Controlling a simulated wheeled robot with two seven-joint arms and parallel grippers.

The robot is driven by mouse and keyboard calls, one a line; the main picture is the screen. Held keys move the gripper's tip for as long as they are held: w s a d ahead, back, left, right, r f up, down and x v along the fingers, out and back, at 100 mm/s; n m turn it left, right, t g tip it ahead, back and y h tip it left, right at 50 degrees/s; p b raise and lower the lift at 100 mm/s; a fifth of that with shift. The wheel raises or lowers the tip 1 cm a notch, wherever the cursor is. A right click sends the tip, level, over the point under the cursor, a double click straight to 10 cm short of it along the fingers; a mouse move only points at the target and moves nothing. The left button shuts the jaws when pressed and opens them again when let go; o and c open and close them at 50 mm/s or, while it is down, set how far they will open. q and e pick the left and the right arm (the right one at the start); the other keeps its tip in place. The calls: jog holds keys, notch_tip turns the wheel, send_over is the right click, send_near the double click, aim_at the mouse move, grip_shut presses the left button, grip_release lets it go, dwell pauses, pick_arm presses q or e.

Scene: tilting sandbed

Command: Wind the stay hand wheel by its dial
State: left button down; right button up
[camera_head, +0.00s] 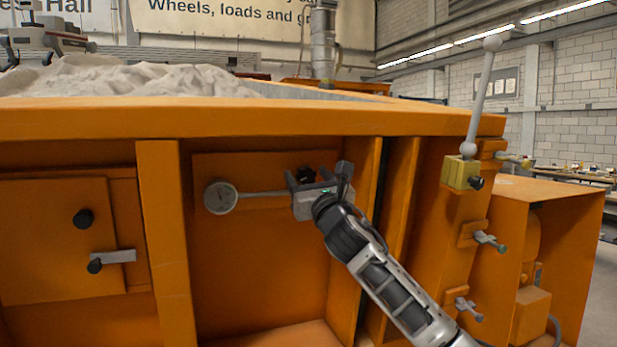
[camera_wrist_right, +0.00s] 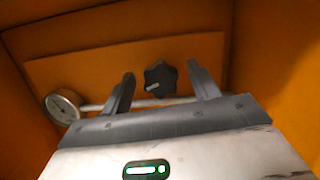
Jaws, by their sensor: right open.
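The hand wheel (camera_wrist_right: 160,78) is a small black lobed knob with a pale mark, set on the orange panel in the recess. In the head view the hand wheel (camera_head: 306,175) is partly hidden by my gripper. The dial (camera_head: 220,197) is a round white-faced gauge to its left, joined by a thin grey pipe; it also shows in the right wrist view (camera_wrist_right: 63,107). Its reading is too small to tell. My right gripper (camera_head: 318,176) is open in front of the wheel, with one finger on each side in the right wrist view (camera_wrist_right: 160,85). My left gripper is not in view.
Orange posts (camera_head: 165,240) flank the recess, and a thick orange rim (camera_head: 250,121) runs above it below the sand (camera_head: 130,78). A lever with a pale ball (camera_head: 480,95) and several small handles stand at the right. A door with black knobs (camera_head: 62,240) is at the left.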

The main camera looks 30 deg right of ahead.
jog(key=shift+c, duration=0.2)
jog(key=c, duration=0.9)
jog(key=shift+m, duration=0.5)
jog(key=m+h, duration=0.1)
jog(key=m, duration=0.2)
jog(key=m+h, duration=0.1)
jog(key=m, duration=0.2)
jog(key=shift+g, duration=0.4)
jog(key=m+h, duration=0.1)
jog(key=m, duration=0.1)
jog(key=m+g+h, duration=0.1)
jog(key=m, duration=0.2)
jog(key=shift+m, duration=0.3)
jog(key=m, duration=0.3)
jog(key=m+g, duration=0.1)
jog(key=m, duration=0.2)
jog(key=shift+g+h, duration=0.3)
jog(key=m+g, duration=0.1)
jog(key=m, duration=0.3)
jog(key=shift+f+m, duration=0.1)
jog(key=shift+m, duration=0.2)
